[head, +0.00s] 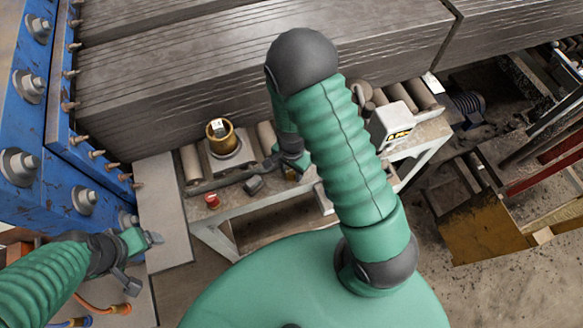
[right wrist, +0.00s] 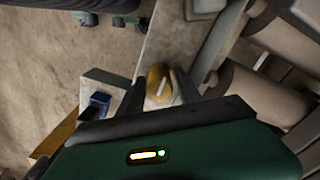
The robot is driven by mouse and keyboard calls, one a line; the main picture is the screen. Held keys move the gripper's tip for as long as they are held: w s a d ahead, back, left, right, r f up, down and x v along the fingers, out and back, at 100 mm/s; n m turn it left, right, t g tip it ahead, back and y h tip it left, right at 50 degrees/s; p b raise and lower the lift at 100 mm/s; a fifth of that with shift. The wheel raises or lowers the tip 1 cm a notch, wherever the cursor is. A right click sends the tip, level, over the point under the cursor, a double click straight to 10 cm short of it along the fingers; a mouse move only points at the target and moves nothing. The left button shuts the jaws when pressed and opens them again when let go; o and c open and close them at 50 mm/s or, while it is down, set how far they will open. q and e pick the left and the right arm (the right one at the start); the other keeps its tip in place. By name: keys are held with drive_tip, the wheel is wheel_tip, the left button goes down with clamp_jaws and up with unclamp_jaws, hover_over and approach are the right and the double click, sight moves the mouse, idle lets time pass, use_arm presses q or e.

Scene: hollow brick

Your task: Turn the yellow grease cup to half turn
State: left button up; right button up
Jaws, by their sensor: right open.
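The yellow grease cup (head: 220,137) is a brass-coloured round cup with a pale mark on top. It stands upright on a light plate by the rollers in the head view. In the right wrist view, a round yellow top with a white bar, which looks like the cup (right wrist: 158,86), shows between my two dark fingers. My right gripper (head: 262,172) is open, low and just right of the cup in the head view. I cannot tell whether a finger touches it. My left gripper (head: 146,258) is at the lower left, away from the cup; its jaw opening is unclear.
A red button (head: 211,200) sits on the frame in front of the cup. A white box with a yellow label (head: 392,125) stands to the right. A blue bolted machine wall (head: 60,195) is at the left. Large grey hollow slabs (head: 190,70) lie behind the cup.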

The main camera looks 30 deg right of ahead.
sight(291, 170)
use_arm(q)
drive_tip(key=shift+r, duration=0.15)
use_arm(e)
wheel_tip(291, 170, up, 17)
drive_tip(key=shift+f, duration=0.2)
use_arm(q)
drive_tip(key=shift+d, duration=0.1)
